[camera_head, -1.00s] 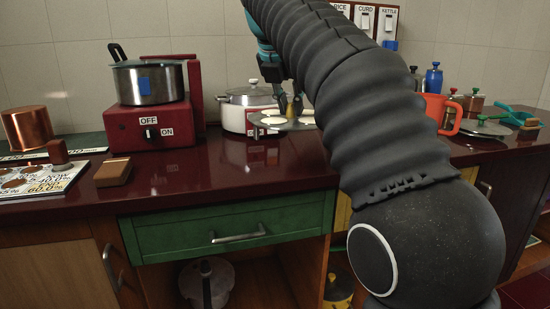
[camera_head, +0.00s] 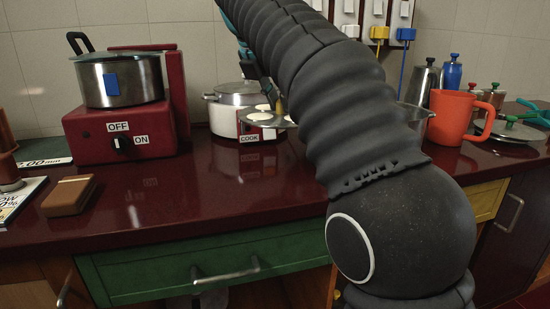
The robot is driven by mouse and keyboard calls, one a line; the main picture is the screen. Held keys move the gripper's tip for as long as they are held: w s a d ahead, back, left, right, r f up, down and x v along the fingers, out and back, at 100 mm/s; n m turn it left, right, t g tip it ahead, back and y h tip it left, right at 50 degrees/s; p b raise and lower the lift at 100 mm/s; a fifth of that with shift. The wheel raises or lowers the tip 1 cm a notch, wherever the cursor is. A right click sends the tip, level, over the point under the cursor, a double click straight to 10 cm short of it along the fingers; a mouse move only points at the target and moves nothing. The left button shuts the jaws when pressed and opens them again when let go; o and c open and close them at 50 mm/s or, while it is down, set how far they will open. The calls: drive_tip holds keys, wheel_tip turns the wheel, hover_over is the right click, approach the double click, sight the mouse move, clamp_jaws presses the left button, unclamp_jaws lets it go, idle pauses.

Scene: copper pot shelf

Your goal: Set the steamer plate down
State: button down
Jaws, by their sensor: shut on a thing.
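The steamer plate (camera_head: 250,120) is a flat grey disc with several white rounds on it. It shows in the middle of the head view, in front of the white cooker with a COOK label (camera_head: 226,117). My gripper (camera_head: 279,106) is at the plate's right part, shut on it. My dark ribbed arm hides much of the gripper and the plate's right edge. The plate looks roughly level and above the dark red counter (camera_head: 190,200); its exact height is hard to tell.
A steel pot (camera_head: 120,82) sits on a red stove (camera_head: 120,132) at left. A brown block (camera_head: 69,196) lies front left. An orange mug (camera_head: 453,117), bottles and a lid (camera_head: 512,131) stand at right. The counter's front middle is clear.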

sight(269, 118)
wheel_tip(269, 118, down, 10)
drive_tip(key=b, duration=0.3)
drive_tip(key=shift+r+b, duration=0.25)
drive_tip(key=shift+b, duration=0.1)
drive_tip(key=shift+f, duration=0.15)
drive_tip(key=c, duration=1)
unclamp_jaws()
drive_tip(key=shift+c, duration=0.2)
drive_tip(key=p+v, duration=0.4)
drive_tip(key=v, duration=0.8)
drive_tip(key=shift+d, duration=0.15)
